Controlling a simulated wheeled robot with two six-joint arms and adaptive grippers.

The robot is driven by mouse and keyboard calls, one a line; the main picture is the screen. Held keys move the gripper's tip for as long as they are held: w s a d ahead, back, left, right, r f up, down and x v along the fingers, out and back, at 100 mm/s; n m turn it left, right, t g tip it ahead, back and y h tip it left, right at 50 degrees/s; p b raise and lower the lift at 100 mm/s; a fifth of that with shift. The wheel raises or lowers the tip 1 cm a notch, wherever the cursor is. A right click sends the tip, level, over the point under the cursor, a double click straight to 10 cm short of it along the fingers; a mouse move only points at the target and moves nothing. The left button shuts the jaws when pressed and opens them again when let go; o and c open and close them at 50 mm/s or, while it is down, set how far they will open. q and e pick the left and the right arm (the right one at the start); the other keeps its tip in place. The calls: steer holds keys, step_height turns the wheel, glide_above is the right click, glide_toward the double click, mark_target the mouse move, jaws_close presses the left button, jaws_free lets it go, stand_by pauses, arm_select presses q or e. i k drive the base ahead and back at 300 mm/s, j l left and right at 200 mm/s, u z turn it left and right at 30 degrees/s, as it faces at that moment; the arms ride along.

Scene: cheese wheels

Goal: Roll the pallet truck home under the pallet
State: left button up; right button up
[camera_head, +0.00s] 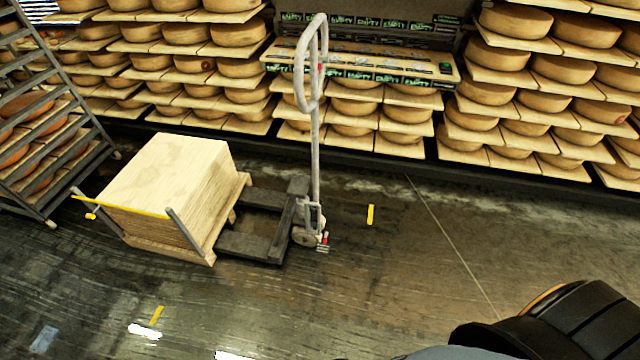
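The grey pallet truck (292,222) stands on the floor left of the middle, its tall loop handle (314,110) upright. Its two dark forks (247,245) point left towards the wooden pallet (212,246), which carries a large pale wooden box (165,175). The fork ends meet the pallet's right side, and a length of fork shows outside between the pallet and the truck's body. How far the tips reach under the pallet is hidden. Neither of my grippers is in view, and nothing of mine touches the truck handle.
A yellow bar (130,208) with grey posts runs along the box's near left side. A rack (40,150) stands at the left. Shelves of cheese wheels (505,58) line the back. Yellow floor marks (370,214) lie right of the truck and in front (156,315). The floor between is clear.

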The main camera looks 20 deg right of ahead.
mark_target(308, 226)
steer(key=i+j+z, duration=1)
steer(key=j, duration=0.4)
